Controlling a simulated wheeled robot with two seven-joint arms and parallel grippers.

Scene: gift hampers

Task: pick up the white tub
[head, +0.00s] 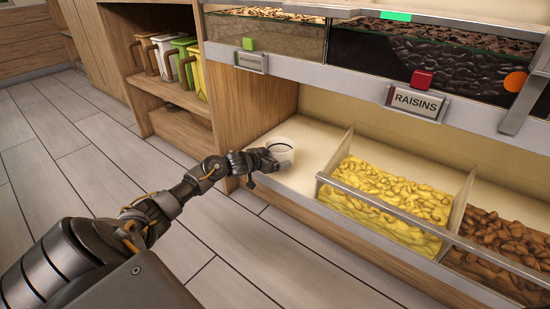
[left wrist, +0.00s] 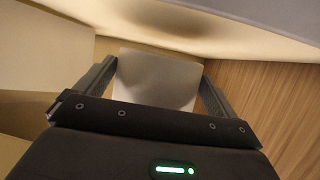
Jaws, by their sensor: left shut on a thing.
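The white tub (head: 281,149) is a small open cup at the left end of the lower shelf in the head view. My left gripper (head: 268,160) reaches it from the left and is shut on it. In the left wrist view the tub (left wrist: 155,82) fills the space between the two fingers of the left gripper (left wrist: 157,85). I cannot tell whether the tub's base touches the shelf. My right gripper is in neither view.
A bin of yellow pieces (head: 392,198) and a bin of brown nuts (head: 505,245) lie right of the tub. A metal rail (head: 385,207) runs along their front. The upper bin ledge (head: 330,82) with a RAISINS label (head: 417,102) overhangs the shelf. A wooden panel (head: 232,140) stands left.

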